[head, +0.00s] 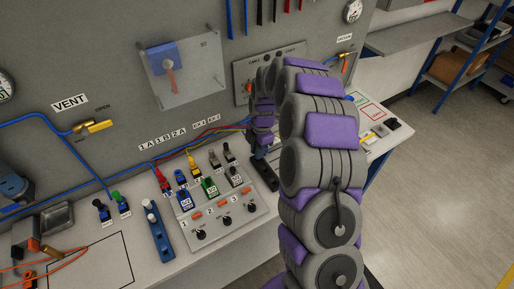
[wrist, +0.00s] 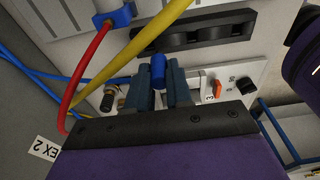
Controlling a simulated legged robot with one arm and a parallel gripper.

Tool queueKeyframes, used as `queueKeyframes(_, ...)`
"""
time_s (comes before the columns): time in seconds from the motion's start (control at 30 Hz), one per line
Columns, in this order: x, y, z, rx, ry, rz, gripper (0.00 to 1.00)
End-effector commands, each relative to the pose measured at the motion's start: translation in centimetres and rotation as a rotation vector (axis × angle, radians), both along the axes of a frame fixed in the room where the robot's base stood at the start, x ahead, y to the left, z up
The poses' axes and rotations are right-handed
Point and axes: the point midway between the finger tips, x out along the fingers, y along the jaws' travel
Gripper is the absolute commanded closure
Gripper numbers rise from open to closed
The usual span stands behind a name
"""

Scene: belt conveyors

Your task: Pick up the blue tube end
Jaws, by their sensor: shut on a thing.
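In the wrist view, the blue tube end (wrist: 158,68) is a short, bright blue cylinder between the two dark blue-grey fingers of my gripper (wrist: 165,82). The fingers are closed against its sides. In the head view, my gripper (head: 262,138) is at the right of the row of coloured connectors, close to the panel wall. The tube end cannot be made out there, as my arm and gripper cover that spot.
A red tube (wrist: 88,75) and a yellow tube (wrist: 145,35) arch close beside my gripper. A bench panel (head: 222,222) carries several coloured connectors and black knobs. A clear plate (head: 188,72) stands out from the wall. Open floor (head: 440,190) lies to the right.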

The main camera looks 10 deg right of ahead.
Motion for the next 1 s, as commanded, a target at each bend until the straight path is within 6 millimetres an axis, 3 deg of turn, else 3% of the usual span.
queueKeyframes(0.6, -11.0, 2.4, 1.1, 0.001, 0.004, 0.002, 1.00)
queueKeyframes(0.8, -13.2, 2.8, 1.2, 0.001, 0.004, 0.001, 1.00)
queueKeyframes(1.0, -13.9, 3.0, 1.4, 0.001, 0.003, 0.000, 1.00)
